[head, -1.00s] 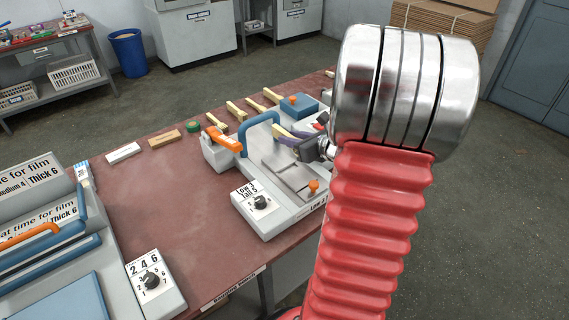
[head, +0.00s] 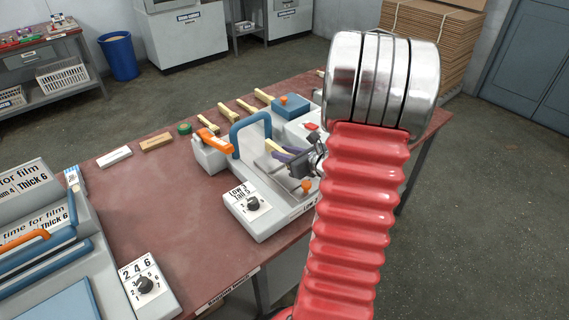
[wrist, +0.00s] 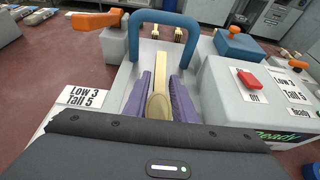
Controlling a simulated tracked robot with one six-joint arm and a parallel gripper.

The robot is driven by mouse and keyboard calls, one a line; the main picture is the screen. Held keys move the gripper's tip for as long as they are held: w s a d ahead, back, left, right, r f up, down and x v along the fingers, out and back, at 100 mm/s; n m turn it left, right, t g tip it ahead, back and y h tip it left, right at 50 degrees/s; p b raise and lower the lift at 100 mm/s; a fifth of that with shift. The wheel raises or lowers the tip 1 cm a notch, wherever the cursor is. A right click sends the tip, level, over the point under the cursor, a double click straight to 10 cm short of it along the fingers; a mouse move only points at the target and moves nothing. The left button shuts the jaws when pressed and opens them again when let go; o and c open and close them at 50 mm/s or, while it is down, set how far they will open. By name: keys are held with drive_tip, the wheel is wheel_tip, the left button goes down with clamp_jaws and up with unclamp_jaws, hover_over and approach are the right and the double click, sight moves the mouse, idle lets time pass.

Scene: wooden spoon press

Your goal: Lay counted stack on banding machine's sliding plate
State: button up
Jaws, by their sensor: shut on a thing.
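My gripper (wrist: 161,84) has two purple fingers shut on a pale wooden spoon stack (wrist: 159,108), seen along its length with the rounded end toward me. I cannot tell how many spoons are in it. The stack (head: 272,147) also shows in the head view, just left of my gripper (head: 286,153). The grey banding machine (head: 219,158) stands on the red-brown bench, with a blue arch handle (wrist: 163,22) ahead of the stack. Its grey sliding plate (head: 272,169) lies below my gripper. I cannot tell whether the stack touches it.
An orange lever (wrist: 97,20) stands left of the arch. A dial box (head: 252,207) sits at the machine's front. Several wooden pieces lie along the bench's far edge.

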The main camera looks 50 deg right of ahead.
drive_tip(key=shift+f, duration=0.1)
drive_tip(key=shift+f, duration=2.05)
drive_tip(key=o, duration=1)
drive_tip(key=shift+o, duration=0.2)
drive_tip(key=v, duration=1.2)
